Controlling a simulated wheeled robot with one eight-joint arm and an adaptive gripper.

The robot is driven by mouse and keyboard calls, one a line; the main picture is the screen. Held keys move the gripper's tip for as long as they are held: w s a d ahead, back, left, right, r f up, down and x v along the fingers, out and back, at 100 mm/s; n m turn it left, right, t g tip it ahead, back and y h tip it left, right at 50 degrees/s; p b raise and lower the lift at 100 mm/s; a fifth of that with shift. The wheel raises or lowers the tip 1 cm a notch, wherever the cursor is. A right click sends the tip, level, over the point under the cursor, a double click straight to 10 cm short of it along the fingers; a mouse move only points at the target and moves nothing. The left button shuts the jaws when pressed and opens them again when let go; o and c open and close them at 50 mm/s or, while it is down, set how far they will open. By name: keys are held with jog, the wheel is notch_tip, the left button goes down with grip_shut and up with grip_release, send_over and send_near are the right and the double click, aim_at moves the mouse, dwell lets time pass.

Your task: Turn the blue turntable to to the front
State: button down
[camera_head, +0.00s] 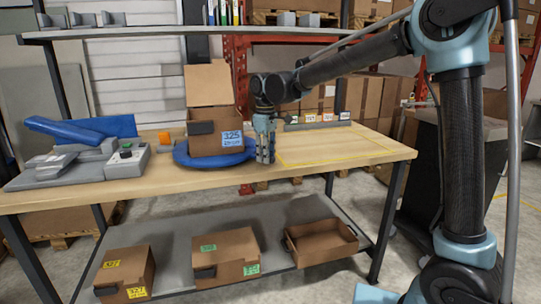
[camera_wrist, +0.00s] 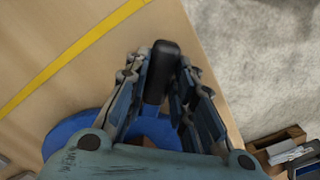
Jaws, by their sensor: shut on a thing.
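The blue turntable (camera_head: 183,159) lies on the wooden workbench, left of my gripper. A cardboard box (camera_head: 216,140) with an open flap, a blue label and a dark front handle stands on it. My gripper (camera_head: 265,158) points down at the turntable's right side. In the wrist view, my gripper (camera_wrist: 160,70) has its fingers closed around a dark, rounded handle (camera_wrist: 161,62). The blue disc (camera_wrist: 62,130) shows beneath.
A grey device (camera_head: 80,165) with a blue top stands left on the workbench (camera_head: 330,152). A yellow outline marks clear bench on the right. Small labelled holders (camera_head: 315,122) line the back edge. Boxes (camera_head: 225,260) sit on the lower shelf.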

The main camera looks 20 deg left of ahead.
jog(key=shift+w+d, duration=0.1)
jog(key=shift+w, duration=0.2)
jog(key=c, duration=1.4)
grip_release()
jog(key=shift+o, duration=0.2)
jog(key=shift+s, duration=0.1)
notch_tip(320, 180, up, 12)
